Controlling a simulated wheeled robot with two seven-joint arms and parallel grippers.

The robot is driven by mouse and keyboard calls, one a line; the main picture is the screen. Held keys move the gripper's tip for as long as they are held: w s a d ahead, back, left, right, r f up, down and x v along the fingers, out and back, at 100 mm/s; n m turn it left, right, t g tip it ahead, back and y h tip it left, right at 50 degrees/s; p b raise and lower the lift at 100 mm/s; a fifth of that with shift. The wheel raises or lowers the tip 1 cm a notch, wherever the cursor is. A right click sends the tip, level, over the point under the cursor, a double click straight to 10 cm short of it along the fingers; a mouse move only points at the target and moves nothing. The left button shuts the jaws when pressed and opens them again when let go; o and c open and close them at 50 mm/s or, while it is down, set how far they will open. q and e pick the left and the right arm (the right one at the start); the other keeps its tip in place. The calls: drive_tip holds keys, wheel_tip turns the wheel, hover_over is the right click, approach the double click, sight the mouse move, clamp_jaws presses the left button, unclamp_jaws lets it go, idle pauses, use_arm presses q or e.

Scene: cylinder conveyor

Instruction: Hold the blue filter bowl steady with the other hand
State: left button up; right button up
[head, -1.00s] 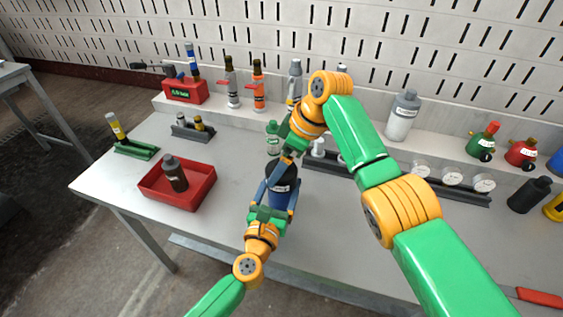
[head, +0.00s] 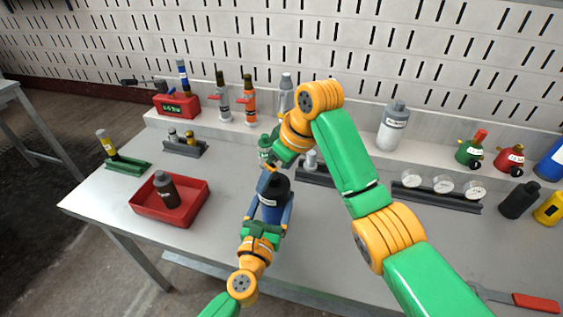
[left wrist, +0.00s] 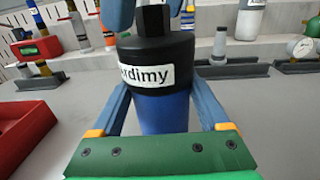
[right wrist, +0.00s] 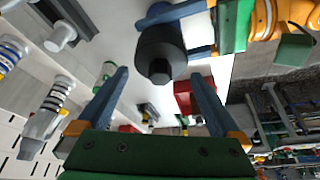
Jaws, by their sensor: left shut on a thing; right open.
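The blue filter bowl (head: 270,211) stands upright at the front middle of the bench. It has a blue body and a black top (left wrist: 150,62) with a white label, partly readable. My left gripper (left wrist: 160,105) is shut on the blue body, one finger on each side. My right gripper (right wrist: 160,78) is open and empty, close to the black top. In the right wrist view the black top (right wrist: 161,50) shows beyond the fingertips, with a dark nub on it. In the head view the right fingers are partly hidden by the gripper itself.
A red tray (head: 146,208) with a dark bottle (head: 166,190) lies to the left. A green bottle (head: 264,148) stands close behind the bowl. A rail with gauges (head: 440,196) is at the right. The bench front between the bowl and the red-handled tool (head: 535,302) looks clear.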

use_arm(q)
drive_tip(key=o, duration=1.4)
use_arm(e)
drive_tip(key=v, duration=0.9)
drive_tip(key=shift+r, duration=0.2)
drive_tip(key=shift+s+d, duration=0.1)
drive_tip(key=shift+s, duration=0.05)
